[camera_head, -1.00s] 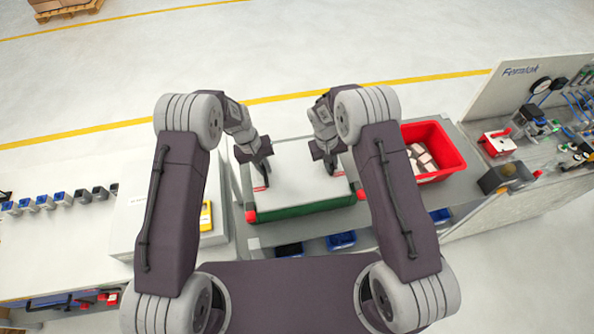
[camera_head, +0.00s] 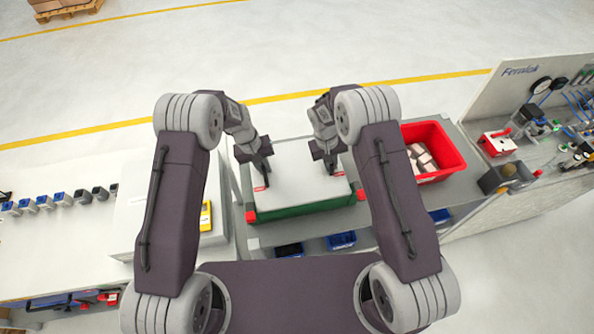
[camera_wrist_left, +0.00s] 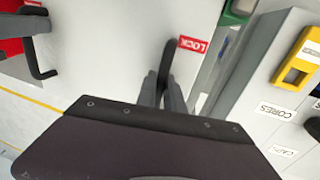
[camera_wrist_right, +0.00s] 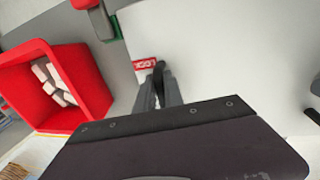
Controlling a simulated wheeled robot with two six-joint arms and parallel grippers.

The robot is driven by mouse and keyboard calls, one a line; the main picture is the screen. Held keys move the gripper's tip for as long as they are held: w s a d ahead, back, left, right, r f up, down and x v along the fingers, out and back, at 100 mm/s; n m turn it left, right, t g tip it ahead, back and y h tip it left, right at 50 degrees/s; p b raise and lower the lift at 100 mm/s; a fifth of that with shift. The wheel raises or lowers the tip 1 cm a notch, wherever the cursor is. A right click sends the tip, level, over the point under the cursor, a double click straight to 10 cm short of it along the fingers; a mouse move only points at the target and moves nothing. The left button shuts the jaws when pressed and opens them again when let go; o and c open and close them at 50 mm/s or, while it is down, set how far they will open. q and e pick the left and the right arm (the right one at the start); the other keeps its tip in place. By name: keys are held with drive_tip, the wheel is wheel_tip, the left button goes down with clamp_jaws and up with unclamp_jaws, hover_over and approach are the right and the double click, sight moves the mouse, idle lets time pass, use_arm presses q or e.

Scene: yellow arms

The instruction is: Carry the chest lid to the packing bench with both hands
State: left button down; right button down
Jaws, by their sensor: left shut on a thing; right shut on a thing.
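The chest lid (camera_head: 300,165) is a pale flat panel over the green chest (camera_head: 305,210) with red corners, in the middle of the head view. I cannot tell whether a thin gap separates lid and chest. My left gripper (camera_head: 262,172) is shut on the black handle (camera_wrist_left: 167,62) near the lid's left end, beside a red LOCK label (camera_wrist_left: 194,45). My right gripper (camera_head: 331,163) is shut on the black handle (camera_wrist_right: 158,75) near the right end, beside another LOCK label (camera_wrist_right: 145,64). The fingertips partly hide both handles.
A red bin (camera_head: 447,160) with pale blocks stands right of the chest. A left bench (camera_head: 60,245) carries a row of small cups and a box with a yellow panel (camera_head: 206,216). A tool-backed workbench (camera_head: 525,150) is at far right. Floor beyond the chest is clear.

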idle(0.7)
